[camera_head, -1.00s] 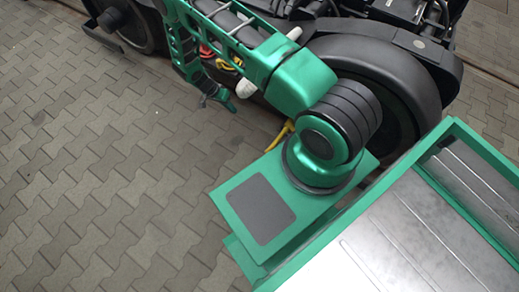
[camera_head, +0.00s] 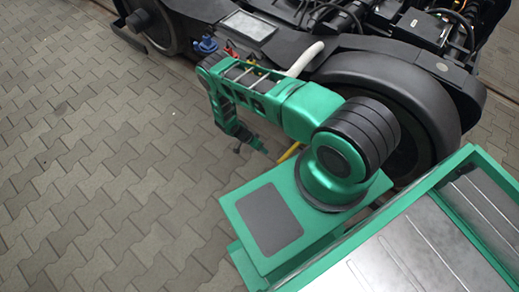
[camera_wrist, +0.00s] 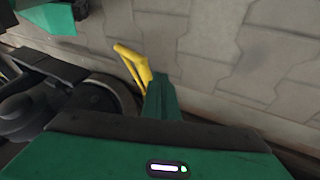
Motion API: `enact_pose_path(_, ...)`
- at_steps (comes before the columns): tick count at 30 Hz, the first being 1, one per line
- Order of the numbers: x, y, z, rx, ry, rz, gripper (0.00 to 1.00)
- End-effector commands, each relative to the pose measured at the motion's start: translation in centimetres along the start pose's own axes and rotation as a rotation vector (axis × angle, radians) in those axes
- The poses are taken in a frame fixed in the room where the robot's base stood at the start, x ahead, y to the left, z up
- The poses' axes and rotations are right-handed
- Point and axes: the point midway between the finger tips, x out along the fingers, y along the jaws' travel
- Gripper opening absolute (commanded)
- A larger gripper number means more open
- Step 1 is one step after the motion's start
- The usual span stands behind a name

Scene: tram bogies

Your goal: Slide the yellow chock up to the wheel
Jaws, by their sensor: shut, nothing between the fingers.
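The yellow chock (camera_head: 290,152) shows as a thin yellow piece on the paving, partly hidden behind my arm's base. In the wrist view the chock (camera_wrist: 136,65) is a bent yellow bar beside my gripper's fingers. The near wheel (camera_head: 402,150) is large and dark, mostly behind my arm; its rim (camera_wrist: 108,92) shows left of the chock in the wrist view. My gripper (camera_head: 266,151) is low over the paving, just left of the chock. In the wrist view my gripper (camera_wrist: 161,80) is shut and empty, its fingers next to the chock's right side. Whether they touch I cannot tell.
The dark bogie frame (camera_head: 290,45) runs along the top, with a white curved hose (camera_head: 304,60) and blue and red fittings (camera_head: 206,45). A second wheel (camera_head: 150,28) stands at the far left. The block paving (camera_head: 90,150) at left is clear.

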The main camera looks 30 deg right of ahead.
Motion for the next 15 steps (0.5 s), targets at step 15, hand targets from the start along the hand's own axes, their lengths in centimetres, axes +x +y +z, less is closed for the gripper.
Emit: enact_pose_path(15,6.3,2.6,0.3,-0.001,0.0,0.0,0.0)
